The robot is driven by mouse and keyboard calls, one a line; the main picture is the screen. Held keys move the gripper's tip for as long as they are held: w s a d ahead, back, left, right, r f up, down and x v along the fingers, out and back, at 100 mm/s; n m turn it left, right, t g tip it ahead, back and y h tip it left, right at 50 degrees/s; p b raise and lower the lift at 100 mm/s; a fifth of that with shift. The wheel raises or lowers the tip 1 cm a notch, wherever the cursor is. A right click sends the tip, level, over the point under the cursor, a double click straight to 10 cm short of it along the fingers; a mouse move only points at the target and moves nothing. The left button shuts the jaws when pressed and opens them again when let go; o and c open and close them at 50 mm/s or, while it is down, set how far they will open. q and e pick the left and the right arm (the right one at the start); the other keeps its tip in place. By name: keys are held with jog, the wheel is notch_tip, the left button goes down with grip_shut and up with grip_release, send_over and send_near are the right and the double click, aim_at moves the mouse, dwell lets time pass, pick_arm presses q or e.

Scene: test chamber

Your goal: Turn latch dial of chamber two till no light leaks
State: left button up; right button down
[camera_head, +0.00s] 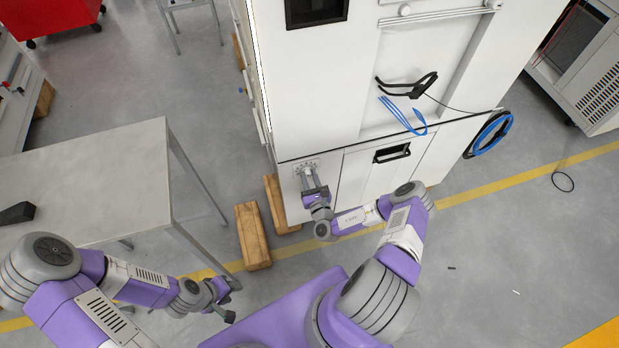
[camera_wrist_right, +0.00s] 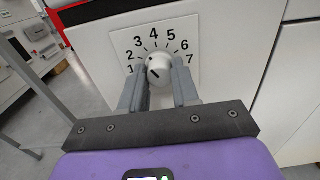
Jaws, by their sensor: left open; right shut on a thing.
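The white latch dial (camera_wrist_right: 158,66) sits on a white plate (camera_wrist_right: 120,42) numbered 1 to 7 in the right wrist view. A short dark mark shows on its face toward the lower left, roughly on the side of the 1. My right gripper (camera_wrist_right: 159,88) is shut on the dial, a finger on each side. In the head view my right gripper (camera_head: 308,181) reaches the lower left panel of the white chamber (camera_head: 310,95). A thin pale strip runs down the chamber's left edge; I cannot tell if it is leaking light. My left gripper (camera_head: 226,303) is open and empty, low over the floor.
A grey table (camera_head: 100,160) stands at the left with a dark object (camera_head: 17,213) on it. Wooden blocks (camera_head: 253,236) lie on the floor by the chamber. Blue cable (camera_head: 405,115) and a coiled blue hose (camera_head: 490,134) hang on the chamber. Floor at right is mostly clear.

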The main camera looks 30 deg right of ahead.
jog(key=shift+r+m+p, duration=0.1)
jog(key=shift+m+p, duration=0.55)
jog(key=shift+m, duration=0.35)
jog(key=shift+m+p, duration=0.3)
jog(key=shift+m, duration=0.8)
jog(key=c, duration=0.8)
grip_release()
jog(key=p+v, duration=0.1)
jog(key=v, duration=0.6)
jog(key=shift+s+p, duration=0.3)
